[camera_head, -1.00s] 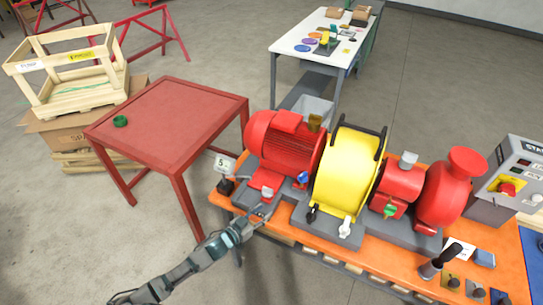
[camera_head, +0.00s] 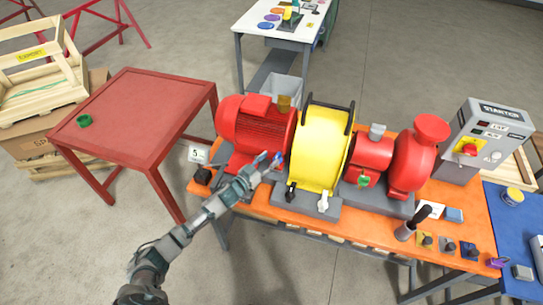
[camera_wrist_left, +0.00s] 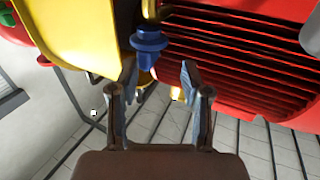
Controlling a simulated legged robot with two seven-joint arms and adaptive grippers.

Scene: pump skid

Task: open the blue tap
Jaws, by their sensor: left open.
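The blue tap (camera_head: 279,157) is on the front of the pump skid, between the red motor (camera_head: 250,127) and the yellow guard (camera_head: 318,150). My left gripper (camera_head: 267,162) is beside it, and its fingers partly cover it in the head view. In the left wrist view the blue tap (camera_wrist_left: 149,42) stands just ahead of the fingertips, nearer the left-hand finger. The left gripper (camera_wrist_left: 159,78) is open and empty; whether a finger touches the tap I cannot tell. My right gripper is not in view.
A black tap (camera_head: 291,191) and a white tap (camera_head: 323,202) are low in front of the guard. A green tap (camera_head: 364,181) is further right. The starter box (camera_head: 483,140) stands at the right end. A red table (camera_head: 140,110) is to the left.

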